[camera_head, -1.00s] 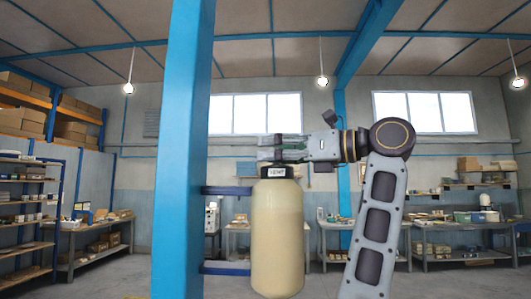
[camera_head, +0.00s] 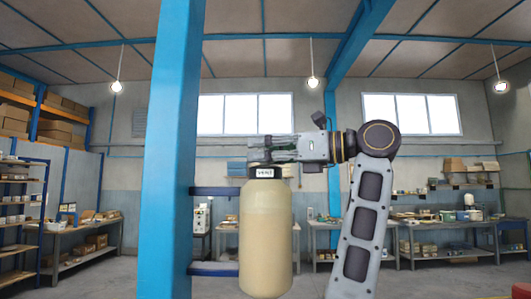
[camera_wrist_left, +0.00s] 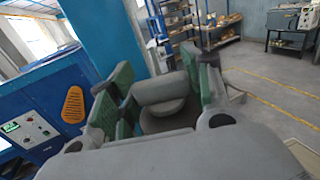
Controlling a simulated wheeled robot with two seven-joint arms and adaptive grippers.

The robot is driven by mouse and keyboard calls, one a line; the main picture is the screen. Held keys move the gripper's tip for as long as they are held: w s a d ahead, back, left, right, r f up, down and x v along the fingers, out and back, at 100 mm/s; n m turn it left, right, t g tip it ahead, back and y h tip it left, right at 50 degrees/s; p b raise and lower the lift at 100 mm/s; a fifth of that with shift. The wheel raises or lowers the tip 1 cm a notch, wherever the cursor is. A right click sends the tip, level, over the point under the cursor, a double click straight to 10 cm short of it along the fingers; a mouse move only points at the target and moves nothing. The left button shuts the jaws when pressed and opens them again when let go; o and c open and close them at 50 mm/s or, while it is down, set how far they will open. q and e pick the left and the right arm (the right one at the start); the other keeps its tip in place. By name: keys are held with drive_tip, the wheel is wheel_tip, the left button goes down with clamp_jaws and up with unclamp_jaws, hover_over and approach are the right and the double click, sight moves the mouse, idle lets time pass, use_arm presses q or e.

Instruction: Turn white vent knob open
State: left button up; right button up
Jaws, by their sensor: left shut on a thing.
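A cream tank (camera_head: 266,240) stands upright with a black cap and a white label (camera_head: 265,172) reading VENT. My left gripper (camera_head: 268,150) lies level just above the cap. In the left wrist view its green-padded fingers (camera_wrist_left: 160,95) are on either side of a light grey-white knob (camera_wrist_left: 161,90) and are shut on it. The knob's rounded bar and round base show between the fingers. In the head view the fingers mostly hide the knob, so its turn angle is hard to tell. My right gripper is out of view.
A blue post (camera_head: 170,150) rises just left of the tank, with blue brackets (camera_head: 213,191) reaching toward it. A blue cabinet with a control panel (camera_wrist_left: 30,130) shows at the left of the wrist view. Benches and shelves stand far back.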

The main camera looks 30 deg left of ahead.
use_arm(q)
drive_tip(key=shift+n+g+h, duration=0.65)
drive_tip(key=shift+n+g, duration=0.45)
drive_tip(key=shift+g, duration=0.5)
drive_tip(key=shift+n+g+h, duration=0.65)
drive_tip(key=shift+n+g, duration=0.45)
drive_tip(key=shift+g, duration=0.5)
drive_tip(key=o, duration=1)
drive_tip(key=shift+o, duration=0.2)
drive_tip(key=shift+r, duration=0.1)
drive_tip(key=shift+r, duration=4.8)
drive_tip(key=shift+r, duration=0.1)
